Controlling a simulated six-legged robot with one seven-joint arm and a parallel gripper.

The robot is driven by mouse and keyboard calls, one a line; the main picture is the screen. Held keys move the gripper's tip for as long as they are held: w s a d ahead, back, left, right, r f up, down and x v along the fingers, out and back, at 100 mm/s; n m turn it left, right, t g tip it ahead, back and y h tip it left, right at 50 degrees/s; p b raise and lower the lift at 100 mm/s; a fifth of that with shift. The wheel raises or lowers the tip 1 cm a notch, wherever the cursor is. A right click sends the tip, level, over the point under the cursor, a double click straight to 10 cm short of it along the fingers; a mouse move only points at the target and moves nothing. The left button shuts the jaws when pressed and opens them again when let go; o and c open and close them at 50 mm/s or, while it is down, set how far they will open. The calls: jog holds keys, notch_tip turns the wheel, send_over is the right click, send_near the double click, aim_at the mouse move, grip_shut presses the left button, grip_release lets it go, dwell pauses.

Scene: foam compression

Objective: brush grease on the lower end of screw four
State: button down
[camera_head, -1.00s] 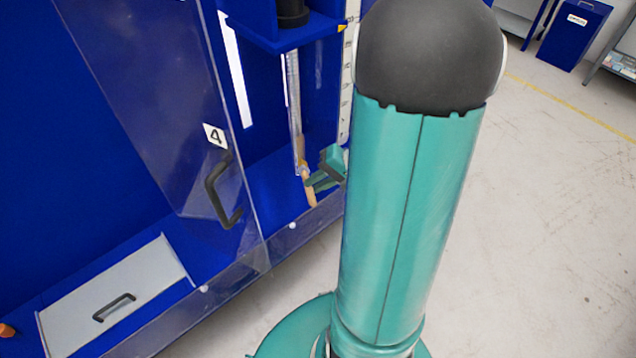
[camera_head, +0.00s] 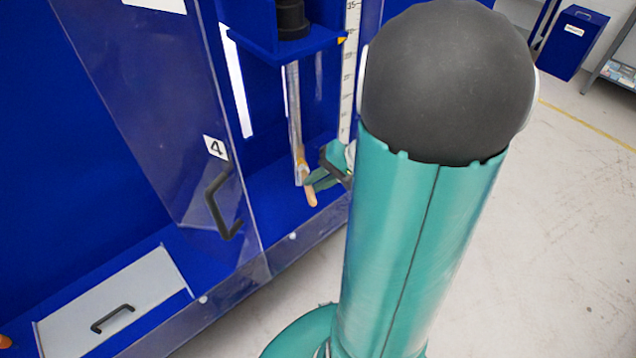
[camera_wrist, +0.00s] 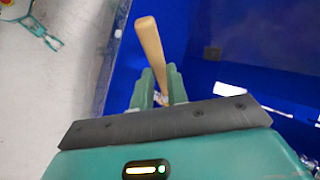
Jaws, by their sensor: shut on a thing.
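Screw four (camera_head: 293,110) is a silvery vertical rod in the head view, hanging below a blue shelf inside the open bay. My gripper (camera_head: 318,181) is at its lower end, from the right. It is shut on a brush with a light wooden handle (camera_head: 311,194); the handle slants down. The brush's upper part overlaps the screw's lower end; I cannot tell whether the bristles touch it. In the wrist view, the handle (camera_wrist: 150,48) sticks out between the green fingers of my gripper (camera_wrist: 162,82). The bristles are mostly hidden there.
A clear door (camera_head: 165,95) with a black handle and a "4" label stands left of the screw. A white scale (camera_head: 350,75) stands to its right. A grey lid (camera_head: 110,305) lies at lower left. The bay's front edge is close below my gripper. Open floor lies right.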

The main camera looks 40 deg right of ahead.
notch_tip(320, 180, up, 5)
jog(key=shift+r, duration=0.1)
dwell(1.0)
jog(key=shift+s, duration=2.95)
jog(key=shift+s+d, duration=0.1)
jog(key=s, duration=0.2)
jog(key=shift+s, duration=0.4)
